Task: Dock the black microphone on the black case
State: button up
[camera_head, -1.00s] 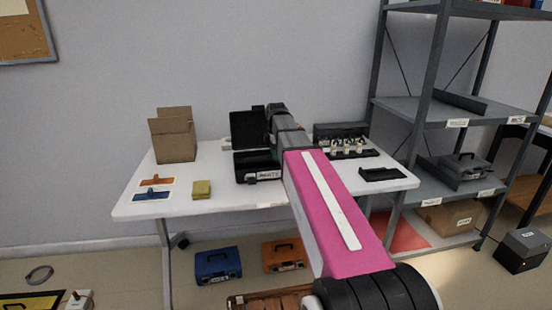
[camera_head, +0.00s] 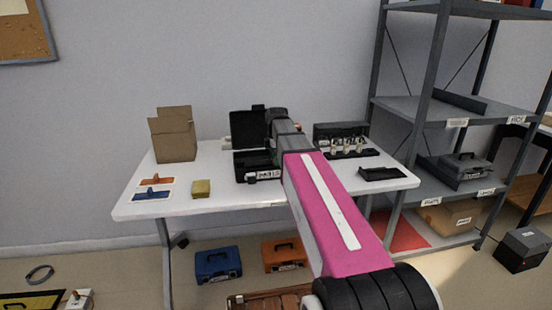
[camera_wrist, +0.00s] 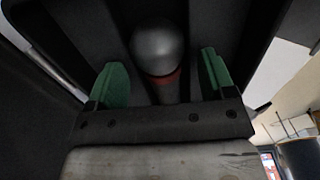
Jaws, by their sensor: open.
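The microphone shows in the wrist view as a dark body with a grey ball head (camera_wrist: 157,45) and a red ring below it. My gripper (camera_wrist: 162,82) is open, with one green finger on each side of the microphone. I cannot tell whether either finger touches it. Dark walls surround the microphone in that view. In the head view, an open black case (camera_head: 243,172) with a raised lid and a white label stands on the white table. My arm ends beside this case and hides my gripper and the microphone there.
The white table (camera_head: 225,203) also holds a cardboard box (camera_head: 175,142), a yellow block (camera_head: 201,189), orange and blue tools at the left, a black rack (camera_head: 330,131) with several pale pieces, and a black tray (camera_head: 381,173). A grey shelf (camera_head: 410,107) stands at the right.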

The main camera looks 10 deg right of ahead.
notch_tip(320, 180, up, 12)
dwell(0.6)
